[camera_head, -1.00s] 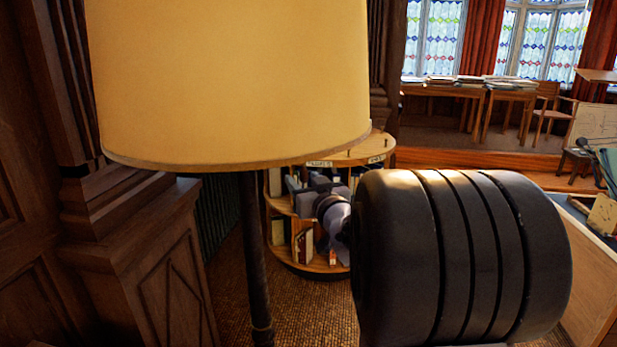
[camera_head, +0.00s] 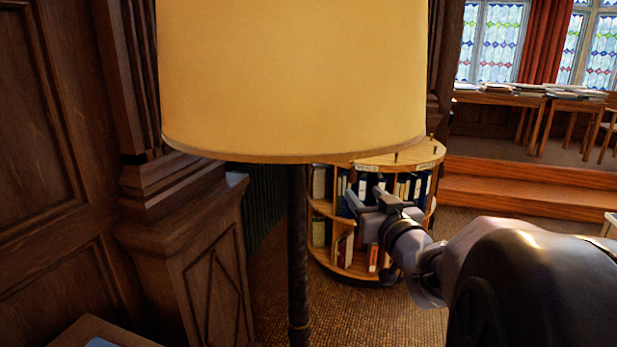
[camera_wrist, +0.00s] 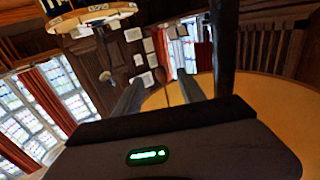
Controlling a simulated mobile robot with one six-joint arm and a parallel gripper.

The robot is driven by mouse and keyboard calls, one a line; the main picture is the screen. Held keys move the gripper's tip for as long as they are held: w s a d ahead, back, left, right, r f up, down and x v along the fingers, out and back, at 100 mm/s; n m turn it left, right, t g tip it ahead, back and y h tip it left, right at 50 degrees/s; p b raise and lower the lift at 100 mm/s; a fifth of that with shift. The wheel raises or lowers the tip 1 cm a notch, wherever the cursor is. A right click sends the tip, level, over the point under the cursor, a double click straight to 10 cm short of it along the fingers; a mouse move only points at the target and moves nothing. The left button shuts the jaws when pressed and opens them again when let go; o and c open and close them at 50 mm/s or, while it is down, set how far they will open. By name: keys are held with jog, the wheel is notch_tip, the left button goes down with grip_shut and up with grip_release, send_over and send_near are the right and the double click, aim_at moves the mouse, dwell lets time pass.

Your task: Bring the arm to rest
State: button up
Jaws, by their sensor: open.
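My gripper (camera_head: 366,203) is at the end of my arm, right of the lamp pole and in front of the round bookcase in the head view. Its fingers are open, with nothing seen between them. In the wrist view my gripper (camera_wrist: 165,92) shows two fingers spread apart, and the space between them holds only distant background. My arm reaches in from the lower right of the head view. Whether the fingers touch anything cannot be told, but no contact shows.
A floor lamp with a large yellow shade (camera_head: 290,80) and dark pole (camera_head: 298,250) stands close by. The round bookcase (camera_head: 345,262) is behind my gripper. Wood panelling (camera_head: 190,240) fills the left. Tables with papers (camera_head: 530,98) stand on a raised step (camera_head: 520,188). Carpet between is clear.

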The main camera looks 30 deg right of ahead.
jog(key=shift+a, duration=0.1)
dwell(0.3)
jog(key=s+a+f+g+y, duration=0.2)
jog(key=s+a, duration=0.4)
jog(key=a, duration=0.5)
jog(key=s+a+f+g+y, duration=0.3)
jog(key=s+a+f+g, duration=0.2)
jog(key=a, duration=0.6)
jog(key=s+a+f+g+y, duration=0.2)
jog(key=s+a+f+g, duration=0.2)
jog(key=s+a+f, duration=0.3)
jog(key=s+a, duration=0.1)
jog(key=a, duration=0.3)
jog(key=shift+s+m+y, duration=0.3)
jog(key=shift+s+y, duration=0.1)
